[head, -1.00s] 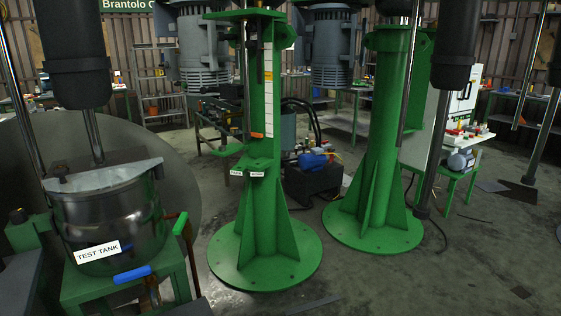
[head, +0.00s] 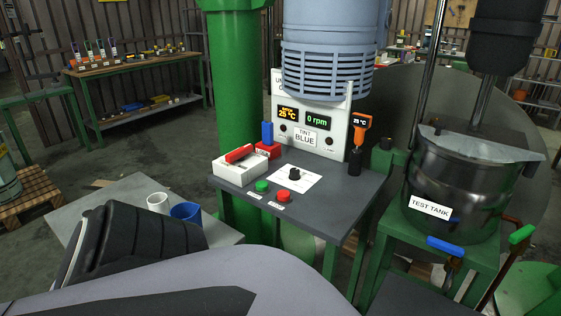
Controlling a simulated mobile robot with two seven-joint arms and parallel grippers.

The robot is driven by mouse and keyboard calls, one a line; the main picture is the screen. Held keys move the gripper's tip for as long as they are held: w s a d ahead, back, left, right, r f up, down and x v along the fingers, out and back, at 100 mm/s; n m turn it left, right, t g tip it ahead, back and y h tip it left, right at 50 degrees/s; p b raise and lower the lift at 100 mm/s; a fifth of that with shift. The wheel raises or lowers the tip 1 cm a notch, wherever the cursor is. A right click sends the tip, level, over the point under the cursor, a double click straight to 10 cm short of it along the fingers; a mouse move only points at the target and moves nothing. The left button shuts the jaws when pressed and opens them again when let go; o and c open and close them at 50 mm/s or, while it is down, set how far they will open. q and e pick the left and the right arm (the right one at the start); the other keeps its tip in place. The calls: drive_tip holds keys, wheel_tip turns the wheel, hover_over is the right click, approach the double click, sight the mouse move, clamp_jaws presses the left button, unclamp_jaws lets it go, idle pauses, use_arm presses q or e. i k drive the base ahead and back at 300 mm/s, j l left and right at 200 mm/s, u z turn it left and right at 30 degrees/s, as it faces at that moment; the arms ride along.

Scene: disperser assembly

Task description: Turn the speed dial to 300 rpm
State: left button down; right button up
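The speed dial (head: 294,174) is a small black knob on a white scale plate (head: 310,182) on the grey control table (head: 338,196). Its markings are too small to read. The panel (head: 345,130) behind it has a green display (head: 318,120) reading 0 rpm. A green button (head: 262,186) and a red button (head: 283,196) sit in front of the dial. Neither of my grippers can be made out in the head view, and nothing touches the dial.
A white box with a red lever (head: 238,154), a red block with a blue part (head: 268,140) and an orange thermometer (head: 361,129) stand around the dial. A test tank (head: 450,225) is at right. Two cups (head: 186,211) stand on a lower surface at left.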

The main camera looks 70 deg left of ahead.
sight(293, 174)
drive_tip(key=u, duration=1.85)
